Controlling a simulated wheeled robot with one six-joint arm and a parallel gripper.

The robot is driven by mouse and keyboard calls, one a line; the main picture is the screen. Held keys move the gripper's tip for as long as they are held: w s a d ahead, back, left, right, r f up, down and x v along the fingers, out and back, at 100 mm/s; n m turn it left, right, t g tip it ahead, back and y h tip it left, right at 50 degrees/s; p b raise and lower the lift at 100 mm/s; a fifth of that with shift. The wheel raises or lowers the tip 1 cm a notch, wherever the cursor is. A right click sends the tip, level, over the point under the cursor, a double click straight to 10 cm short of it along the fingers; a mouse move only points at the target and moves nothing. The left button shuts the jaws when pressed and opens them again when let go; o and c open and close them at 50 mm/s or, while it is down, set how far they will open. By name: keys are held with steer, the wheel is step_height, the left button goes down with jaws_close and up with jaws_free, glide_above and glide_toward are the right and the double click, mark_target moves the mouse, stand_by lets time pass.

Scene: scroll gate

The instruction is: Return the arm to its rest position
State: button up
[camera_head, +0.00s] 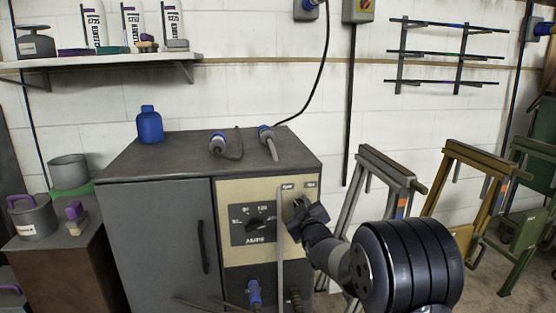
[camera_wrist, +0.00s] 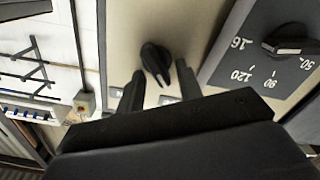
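My gripper (camera_head: 302,213) is in front of the right part of the beige control panel (camera_head: 265,262) on the grey cabinet. In the wrist view its two fingers (camera_wrist: 160,76) are open, one on each side of a small black knob (camera_wrist: 155,60). A gap shows between the knob and each finger. In the head view my gripper hides most of this knob. My arm reaches in from the lower right.
A larger dial (camera_head: 254,223) with numbers sits left of my gripper. Plugs with cables (camera_head: 219,144) and a blue bottle (camera_head: 149,125) stand on the cabinet top (camera_head: 180,155). Metal trestles (camera_head: 385,170) stand to the right. A shelf (camera_head: 110,64) hangs above left.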

steer(key=m+p, duration=0.1)
steer(key=p, duration=0.1)
steer(key=m+p, duration=0.4)
steer(key=shift+d+r+p, duration=0.25)
steer(key=shift+d+p, duration=0.05)
steer(key=shift+p, duration=0.1)
steer(key=shift+s+d+f+m, duration=0.15)
steer(key=shift+s+m, duration=0.15)
steer(key=shift+m, duration=0.2)
steer(key=s+d, duration=0.1)
steer(key=s, duration=0.9)
steer(key=shift+d+p, duration=0.3)
steer(key=shift+d, duration=0.1)
